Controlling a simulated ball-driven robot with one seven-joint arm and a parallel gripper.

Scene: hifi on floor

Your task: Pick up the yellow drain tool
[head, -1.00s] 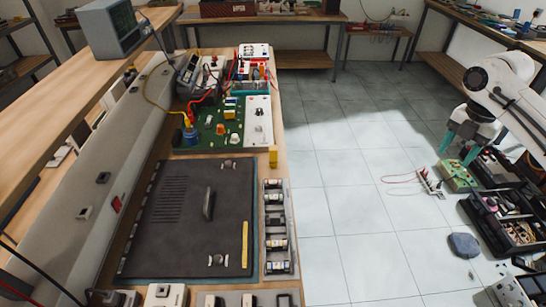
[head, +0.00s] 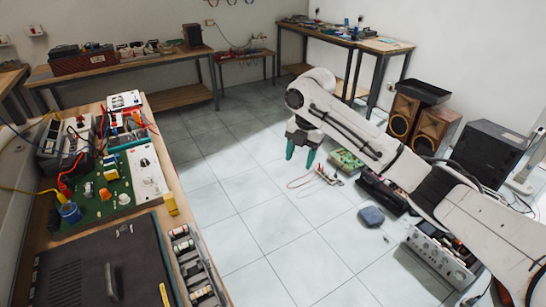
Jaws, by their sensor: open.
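A thin yellow strip (head: 164,295) lies along the right side of the dark panel (head: 75,262) on the workbench, cut off by the bottom edge of the head view. A short yellow block (head: 170,204) sits at the bench's right edge beside the green circuit board. I cannot tell for certain which is the yellow drain tool; the long strip looks more like a tool. My gripper (head: 300,154) has teal fingers, spread apart and empty. It hangs over the floor, to the right of the bench and apart from both yellow things.
The green circuit board (head: 108,195) with parts stands on the bench, and a tray of small cylinders (head: 192,265) lines its right edge. A green device (head: 346,160), a grey-blue stone-like object (head: 371,216) and speakers (head: 434,130) are on the floor. Tiles (head: 245,225) between bench and arm are clear.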

